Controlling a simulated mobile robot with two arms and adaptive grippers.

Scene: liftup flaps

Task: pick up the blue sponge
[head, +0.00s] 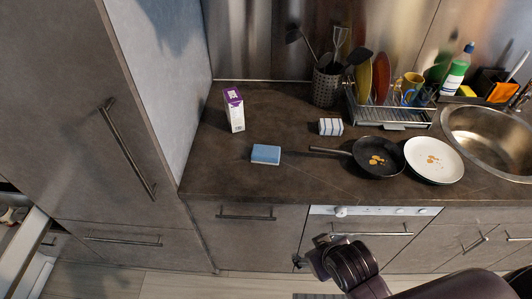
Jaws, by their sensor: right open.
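My left gripper is not in view.
A purple and white carton (233,110) stands behind the sponge to the left. A striped block (331,127), a black frying pan (379,167) with its handle pointing left, and a white plate (434,170) sit to the right. The countertop (225,172) around the sponge is clear.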

